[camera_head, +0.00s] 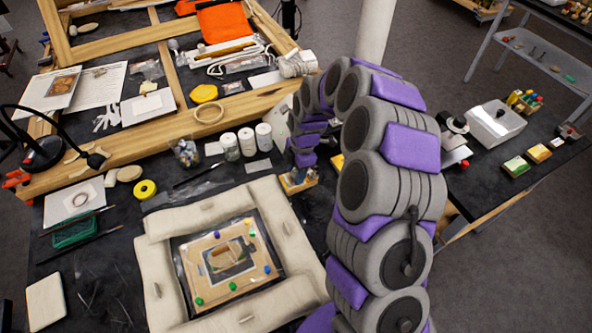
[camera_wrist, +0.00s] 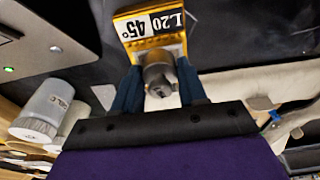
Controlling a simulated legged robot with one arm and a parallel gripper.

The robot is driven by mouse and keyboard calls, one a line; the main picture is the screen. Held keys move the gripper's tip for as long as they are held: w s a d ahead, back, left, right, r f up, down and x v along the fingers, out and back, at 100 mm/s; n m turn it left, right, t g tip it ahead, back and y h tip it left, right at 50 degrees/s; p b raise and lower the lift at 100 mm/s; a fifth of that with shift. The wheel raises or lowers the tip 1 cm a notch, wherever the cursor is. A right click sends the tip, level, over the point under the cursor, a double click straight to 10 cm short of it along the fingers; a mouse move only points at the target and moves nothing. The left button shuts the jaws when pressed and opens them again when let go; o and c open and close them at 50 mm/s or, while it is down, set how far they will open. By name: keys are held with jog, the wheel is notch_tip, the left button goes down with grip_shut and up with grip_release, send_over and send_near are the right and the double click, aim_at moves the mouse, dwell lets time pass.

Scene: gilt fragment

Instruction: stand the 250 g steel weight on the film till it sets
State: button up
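The steel weight (camera_wrist: 160,76) is a grey metal cylinder with a small knob, between the two fingers of my gripper (camera_wrist: 160,84) in the wrist view. The fingers meet its sides with no clear gap. Behind it is a yellow block (camera_wrist: 150,22) labelled "L20 45°"; I cannot tell whether the weight touches it. In the head view my gripper (camera_head: 297,172) is low beside the padded frame's upper right corner, and the weight is not clear there. The film (camera_head: 200,262) lies on a pinned board inside that frame, over a brown fragment (camera_head: 226,256).
Padded cushions (camera_head: 161,262) surround the board, with colored pins on it. White jars (camera_head: 247,141) stand left of my gripper. A yellow tape roll (camera_head: 145,189) and a green tray (camera_head: 75,232) lie left.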

jog(key=shift+o, duration=0.5)
jog(key=shift+r, duration=0.15)
jog(key=shift+r+p, duration=0.3)
jog(key=shift+r, duration=0.85)
jog(key=o, duration=0.6)
jog(key=shift+c, duration=0.2)
jog(key=shift+r+p, duration=0.8)
jog(key=shift+r, duration=1.7)
